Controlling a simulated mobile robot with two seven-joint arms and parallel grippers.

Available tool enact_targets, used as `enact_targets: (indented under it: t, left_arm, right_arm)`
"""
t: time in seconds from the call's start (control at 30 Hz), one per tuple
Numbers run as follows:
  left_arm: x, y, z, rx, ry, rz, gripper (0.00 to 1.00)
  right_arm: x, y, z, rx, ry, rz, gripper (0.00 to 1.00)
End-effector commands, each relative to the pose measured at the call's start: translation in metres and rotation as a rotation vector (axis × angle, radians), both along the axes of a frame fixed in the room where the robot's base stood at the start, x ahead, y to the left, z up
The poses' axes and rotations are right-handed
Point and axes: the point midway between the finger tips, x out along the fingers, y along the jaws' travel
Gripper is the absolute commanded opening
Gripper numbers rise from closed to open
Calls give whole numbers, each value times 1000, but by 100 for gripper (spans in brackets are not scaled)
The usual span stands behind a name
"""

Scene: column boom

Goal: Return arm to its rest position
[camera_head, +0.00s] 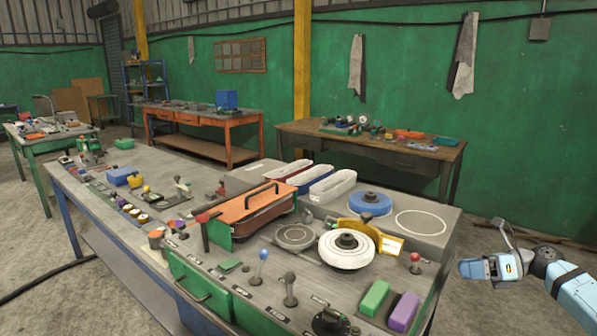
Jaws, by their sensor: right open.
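My right gripper (480,268) is at the right side of the view, over the floor just beyond the workbench's right edge. Its arm comes in from the lower right. It is open, apart from everything on the bench, and I see nothing between its fingers. My left gripper is not in view.
The long workbench (75,192) holds a red-knobbed lever (415,262), green block (374,298), purple block (404,311), white wheel (346,250) and orange-lidded box (250,208). A wooden table (372,152) stands behind.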

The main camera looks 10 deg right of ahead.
Motion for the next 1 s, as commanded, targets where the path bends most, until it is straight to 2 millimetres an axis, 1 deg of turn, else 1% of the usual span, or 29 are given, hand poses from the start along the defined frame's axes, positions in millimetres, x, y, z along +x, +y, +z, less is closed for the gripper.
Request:
enact_targets:
  t: [0.03,0.07,0.13,0.17,0.23,0.33,0.43,0.5,0.6,0.7,0.8,0.9,0.97,1.0]
  left_arm:
    - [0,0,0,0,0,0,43]
    - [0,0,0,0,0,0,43]
    - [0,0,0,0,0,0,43]
    - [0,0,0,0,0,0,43]
    - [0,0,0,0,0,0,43]
    - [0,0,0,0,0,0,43]
    - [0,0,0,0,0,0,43]
    - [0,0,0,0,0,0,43]
    - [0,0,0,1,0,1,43]
    - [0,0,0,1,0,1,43]
    - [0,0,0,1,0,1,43]
    - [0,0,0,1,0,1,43]
    - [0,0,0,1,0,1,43]
    - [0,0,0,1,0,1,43]
  right_arm:
    - [12,-4,14,101,-5,-90,60]
    - [20,-7,23,173,-4,-150,60]
    - [37,-21,44,361,8,-301,60]
    - [44,-29,53,448,17,-367,60]
    - [59,-51,69,655,51,-519,60]
    - [72,-88,80,950,120,-724,60]
    - [79,-122,78,1204,198,-897,60]
    - [80,-141,72,1355,253,-1000,60]
    - [79,-162,60,1539,327,-1129,60]
    - [75,-179,44,1700,402,-1248,60]
    - [70,-192,27,1848,478,-1364,60]
    - [65,-162,-12,1835,551,-1373,60]
    - [61,-146,-31,1827,590,-1378,60]
    - [58,-134,-45,1825,619,-1380,60]
